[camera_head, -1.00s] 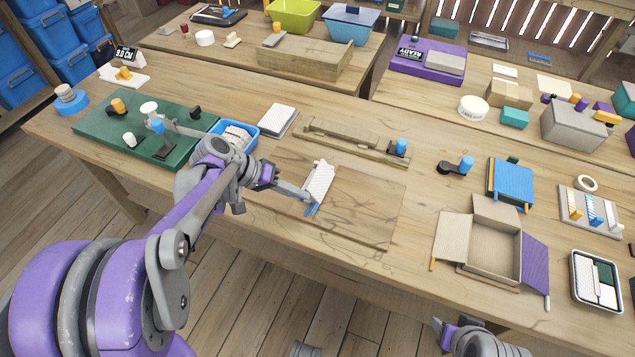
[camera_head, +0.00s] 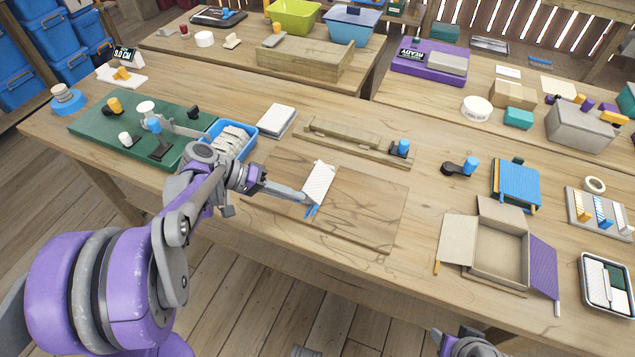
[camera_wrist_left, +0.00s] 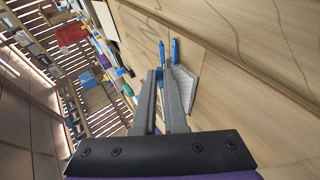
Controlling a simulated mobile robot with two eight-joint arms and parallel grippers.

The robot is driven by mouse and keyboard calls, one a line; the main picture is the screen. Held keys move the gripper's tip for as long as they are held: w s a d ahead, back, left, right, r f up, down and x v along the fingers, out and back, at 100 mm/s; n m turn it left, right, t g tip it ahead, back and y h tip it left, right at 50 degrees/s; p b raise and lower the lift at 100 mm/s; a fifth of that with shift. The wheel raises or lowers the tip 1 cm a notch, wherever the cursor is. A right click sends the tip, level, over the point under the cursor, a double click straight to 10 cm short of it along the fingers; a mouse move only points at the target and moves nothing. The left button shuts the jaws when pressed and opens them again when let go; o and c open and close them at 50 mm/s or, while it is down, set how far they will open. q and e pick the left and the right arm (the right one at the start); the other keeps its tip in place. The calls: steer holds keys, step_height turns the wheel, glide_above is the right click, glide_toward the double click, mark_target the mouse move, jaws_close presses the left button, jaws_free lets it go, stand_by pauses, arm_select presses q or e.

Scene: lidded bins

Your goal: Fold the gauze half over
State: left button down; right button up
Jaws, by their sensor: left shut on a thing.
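The gauze (camera_head: 318,183) is a white patterned strip on a brown board (camera_head: 365,213) on the bench, with blue tabs (camera_head: 312,211) at its near end. My left gripper (camera_head: 304,198) is shut on the gauze at its near left edge, low over the board. In the left wrist view the gripper's fingers (camera_wrist_left: 159,74) are close together, with the gauze (camera_wrist_left: 185,85) just beyond to the right. The exact grip is hidden by the fingers. Part of my right arm's end (camera_head: 470,344) shows at the bottom edge; its fingertips are not clear.
A blue basket (camera_head: 248,150) of rolls and a white pad (camera_head: 277,121) stand behind my left arm. A wooden rail (camera_head: 357,140) lies beyond the board. An open cardboard box (camera_head: 498,248) stands right. The board right of the gauze is clear.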

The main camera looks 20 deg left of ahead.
arm_select(q)
steer(key=c, duration=0.9)
jaws_free()
steer(key=shift+r, duration=0.1)
steer(key=shift+p+v, duration=0.8)
steer(key=shift+v, duration=0.9)
steer(key=s+r+p, duration=0.1)
steer(key=r, duration=0.1)
steer(key=s+r+p, duration=0.2)
